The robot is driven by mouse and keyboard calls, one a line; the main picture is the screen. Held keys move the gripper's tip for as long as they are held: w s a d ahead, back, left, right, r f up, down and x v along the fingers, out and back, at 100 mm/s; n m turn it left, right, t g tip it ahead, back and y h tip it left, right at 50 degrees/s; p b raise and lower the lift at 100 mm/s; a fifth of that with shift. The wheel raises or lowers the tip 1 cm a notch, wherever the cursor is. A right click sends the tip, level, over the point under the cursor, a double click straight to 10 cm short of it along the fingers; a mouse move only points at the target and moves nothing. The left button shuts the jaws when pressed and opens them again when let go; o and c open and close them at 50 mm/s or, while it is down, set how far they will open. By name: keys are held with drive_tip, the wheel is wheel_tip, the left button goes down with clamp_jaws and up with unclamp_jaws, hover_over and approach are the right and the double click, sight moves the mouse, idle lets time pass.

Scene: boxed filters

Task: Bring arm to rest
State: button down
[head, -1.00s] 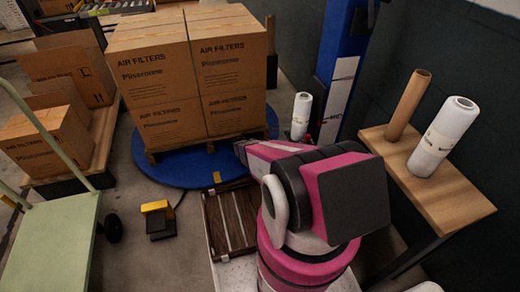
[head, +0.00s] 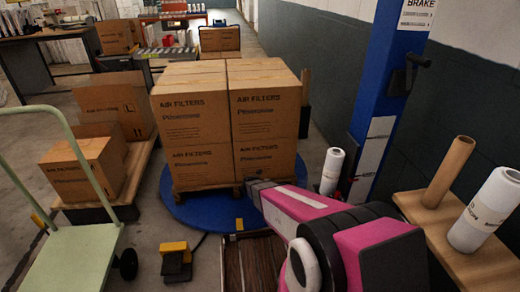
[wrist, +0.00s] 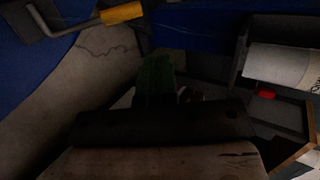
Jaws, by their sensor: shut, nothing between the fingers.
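My pink, black and white arm (head: 345,240) reaches from the lower right of the head view. Its far grey end lies at the front right edge of the blue turntable (head: 187,212). In the dark wrist view, my gripper (wrist: 165,95) shows as a black shape in the middle and looks shut and empty. A green patch shows just beyond it, too dark to name. My fingers cannot be made out in the head view.
Stacked air filter boxes (head: 225,120) stand on a pallet on the turntable. A blue column (head: 390,90) and a white roll (head: 332,170) stand close to my arm. A wooden shelf (head: 490,262) with rolls is at right, a green cart (head: 80,255) at left. A yellow-handled crank (wrist: 120,13) shows in the wrist view.

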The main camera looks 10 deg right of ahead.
drive_tip(key=s+a+r+n+g+y, duration=0.1)
drive_tip(key=s+r+n+y, duration=0.2)
drive_tip(key=n, duration=0.8)
drive_tip(key=s+a+r+n+y, duration=0.1)
drive_tip(key=s+r+n+y, duration=0.3)
drive_tip(key=s+r+n, duration=0.4)
drive_tip(key=s+a+r+n+g+y, duration=0.1)
drive_tip(key=s+r+n+y, duration=0.3)
drive_tip(key=r+n, duration=0.8)
drive_tip(key=shift+s+a+r+n+g, duration=0.25)
drive_tip(key=shift+s+a+n, duration=0.4)
drive_tip(key=shift+n, duration=1.25)
drive_tip(key=shift+s+d+f, duration=0.1)
drive_tip(key=shift+s+d, duration=0.05)
